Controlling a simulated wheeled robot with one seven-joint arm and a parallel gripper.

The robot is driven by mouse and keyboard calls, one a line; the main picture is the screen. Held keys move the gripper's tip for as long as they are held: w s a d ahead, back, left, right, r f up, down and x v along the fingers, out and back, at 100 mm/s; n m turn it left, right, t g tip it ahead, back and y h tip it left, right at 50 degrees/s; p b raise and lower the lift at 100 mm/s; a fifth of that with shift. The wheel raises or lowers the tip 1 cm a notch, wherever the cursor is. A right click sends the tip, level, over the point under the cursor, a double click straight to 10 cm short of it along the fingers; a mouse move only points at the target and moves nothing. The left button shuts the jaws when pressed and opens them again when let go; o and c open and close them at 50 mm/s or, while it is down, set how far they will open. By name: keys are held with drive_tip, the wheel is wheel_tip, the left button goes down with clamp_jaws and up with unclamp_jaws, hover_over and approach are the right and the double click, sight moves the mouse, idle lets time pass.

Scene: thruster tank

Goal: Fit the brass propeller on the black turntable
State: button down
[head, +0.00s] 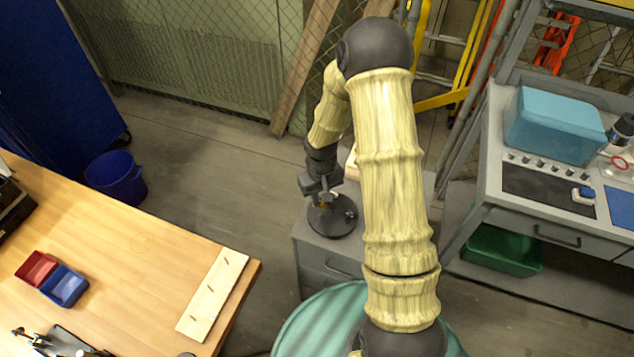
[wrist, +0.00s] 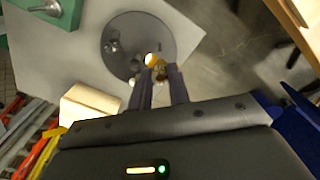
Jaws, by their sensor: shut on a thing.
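The black turntable (head: 337,221) is a round dark disc on top of a grey cabinet, partly covered by my gripper in the head view. It fills the upper middle of the wrist view (wrist: 128,30), with small dark and grey fittings on its left side. My gripper (head: 322,188) is just over the turntable. In the wrist view my gripper (wrist: 161,73) is shut on the small brass propeller (wrist: 157,63), which shows between the fingertips against the disc's near edge. Most of the propeller is hidden, and I cannot tell whether it touches the turntable.
A wooden table (head: 130,235) stands at left, a grey workbench (head: 480,196) at right. A blue bucket (head: 117,178) is on the floor.

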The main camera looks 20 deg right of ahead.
sight(321, 207)
idle(0.4)
drive_tip(key=shift+f+b, duration=1.7)
drive_tip(key=shift+f, duration=0.25)
drive_tip(key=shift+s+f, duration=0.1)
drive_tip(key=shift+f, duration=0.2)
drive_tip(key=shift+f+b, duration=0.35)
drive_tip(key=shift+f, duration=0.25)
idle(0.3)
drive_tip(key=shift+f+b, duration=0.35)
drive_tip(key=shift+b, duration=0.1)
drive_tip(key=shift+f, duration=0.15)
drive_tip(key=shift+s+d+f, duration=0.1)
drive_tip(key=shift+f, duration=0.1)
